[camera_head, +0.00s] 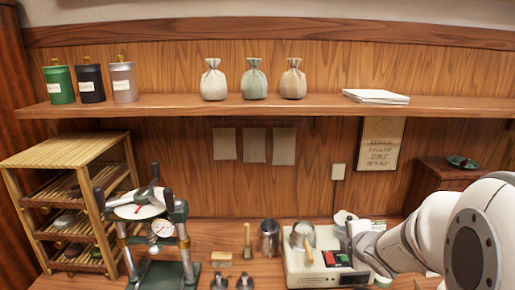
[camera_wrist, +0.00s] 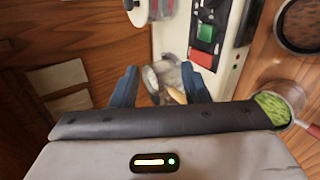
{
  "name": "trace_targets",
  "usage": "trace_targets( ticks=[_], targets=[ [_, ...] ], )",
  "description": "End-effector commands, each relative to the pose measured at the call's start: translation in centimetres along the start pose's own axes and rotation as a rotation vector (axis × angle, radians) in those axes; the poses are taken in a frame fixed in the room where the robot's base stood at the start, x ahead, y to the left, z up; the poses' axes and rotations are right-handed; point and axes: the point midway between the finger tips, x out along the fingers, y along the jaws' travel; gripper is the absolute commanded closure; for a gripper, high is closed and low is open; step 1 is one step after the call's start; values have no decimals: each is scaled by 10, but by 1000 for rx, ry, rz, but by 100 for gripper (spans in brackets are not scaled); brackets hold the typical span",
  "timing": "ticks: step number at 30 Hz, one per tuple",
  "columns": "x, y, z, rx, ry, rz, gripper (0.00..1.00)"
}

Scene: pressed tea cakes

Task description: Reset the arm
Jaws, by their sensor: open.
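My arm (camera_head: 425,235), white with a dark round joint cap, reaches in from the right in the head view. Its end is over the right side of the white machine (camera_head: 303,275), and my gripper is hard to make out there. In the wrist view my gripper (camera_wrist: 160,70) shows two blue fingers spread apart. A metal cup (camera_wrist: 155,75) with a wooden-handled tool (camera_wrist: 177,96) shows in the gap between the fingers. I cannot tell how far below the fingertips the cup is. No object is seen clamped in the fingers.
A press stand with a dial (camera_head: 161,229) stands left of the machine, beside a bamboo rack (camera_head: 65,157). A brush (camera_head: 247,240) and metal canister (camera_head: 269,238) stand between. A wall shelf (camera_head: 160,104) holds canisters and pouches. A cup of green leaves (camera_wrist: 275,105) is near my gripper.

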Motion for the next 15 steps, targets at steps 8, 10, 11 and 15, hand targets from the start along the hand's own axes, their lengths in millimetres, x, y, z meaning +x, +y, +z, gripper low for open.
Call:
trace_targets(
  ticks=[8, 10, 11, 15],
  targets=[
    [-80, -31, -12, 759, -310, -191, 59],
    [-103, -47, -25, 952, -370, -255, 59],
    [-113, -54, -32, 1033, -393, -285, 59],
    [-155, -84, -67, 1336, -482, -429, 59]
  ],
)
